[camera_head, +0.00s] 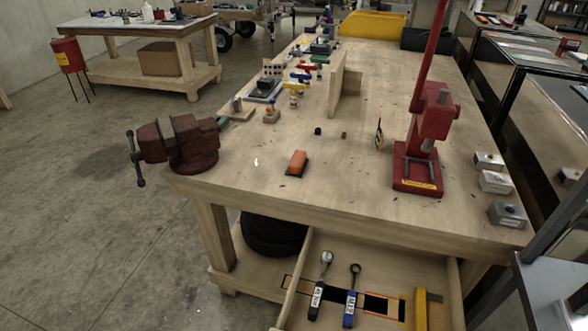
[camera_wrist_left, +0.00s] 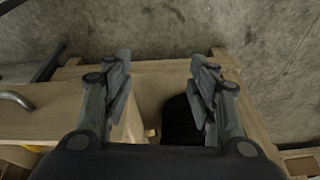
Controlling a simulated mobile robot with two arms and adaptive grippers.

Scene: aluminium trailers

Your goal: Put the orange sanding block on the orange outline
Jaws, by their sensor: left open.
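The orange sanding block (camera_head: 297,161) lies on the workbench top near its front edge, right of the red vise. The orange outline (camera_head: 402,307) is in the open drawer (camera_head: 453,290), around a black patch at the right of the two wrenches. My left gripper (camera_wrist_left: 160,80) is open and empty in the left wrist view, above wooden parts of the bench and a black tyre (camera_wrist_left: 180,122). The sanding block is not in that view. Neither gripper shows in the head view.
Two labelled wrenches (camera_head: 319,285) (camera_head: 351,295) and a yellow tool (camera_head: 421,309) lie in the drawer. The vise (camera_head: 192,145) stands at the bench's left corner, a red press (camera_head: 420,165) to the right. Bench top around the block is clear.

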